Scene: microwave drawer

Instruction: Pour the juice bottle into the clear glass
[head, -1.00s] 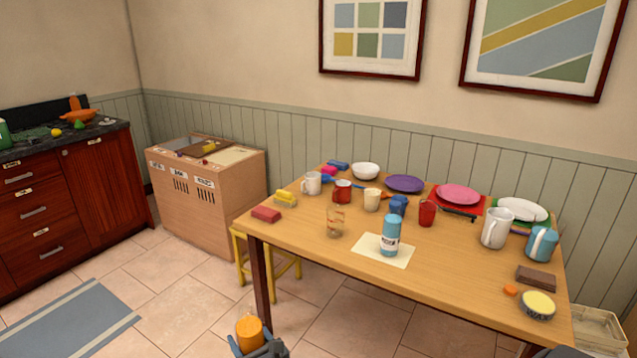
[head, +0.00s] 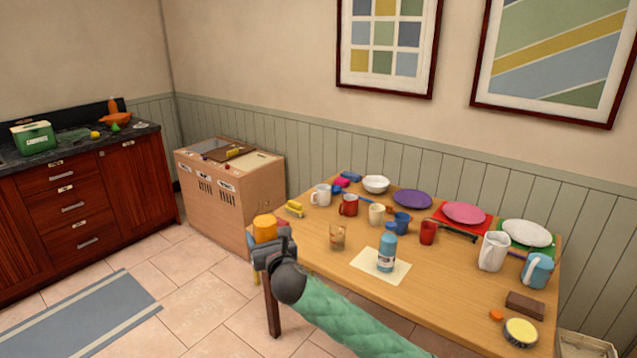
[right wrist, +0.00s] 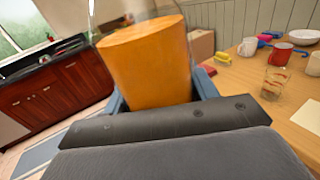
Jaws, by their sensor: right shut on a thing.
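The juice bottle (head: 265,227), with orange juice in its lower part, is held in my right gripper (head: 270,250) at the table's front left edge. In the right wrist view the bottle (right wrist: 148,65) stands between the fingers, its upper part clear, and my right gripper (right wrist: 160,100) is shut on it. The clear glass (head: 337,237) stands upright on the table, to the right of the bottle and apart from it. The glass also shows in the right wrist view (right wrist: 276,82). My left gripper is not in view.
A blue bottle (head: 386,257) stands on a cream mat (head: 402,271) right of the glass. Behind are a red mug (head: 348,205), a white mug (head: 321,195) and a cream cup (head: 376,214). A yellow object (head: 294,209) lies near the table's left edge.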

